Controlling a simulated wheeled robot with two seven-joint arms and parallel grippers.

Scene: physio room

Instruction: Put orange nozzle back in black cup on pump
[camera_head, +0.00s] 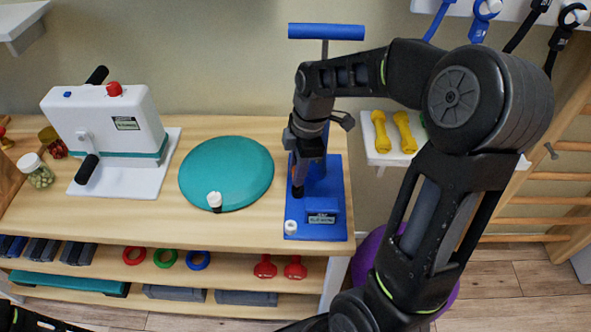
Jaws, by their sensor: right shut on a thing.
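The blue pump (334,190) stands at the right end of the wooden table, with its blue T-handle (325,32) up high. My right gripper (299,170) points down over the left side of the pump's base. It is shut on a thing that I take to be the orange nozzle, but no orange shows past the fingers. A small dark shape (297,191) just below the fingertips may be the black cup. I cannot tell whether the held thing is inside it or above it. My left gripper is not in view.
A small white piece (290,227) is at the pump base's front left corner. A teal disc (226,172) with a white-topped dark item (215,201) at its front edge lies left of it. A white machine (108,125) stands further left. Bare table separates disc and pump.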

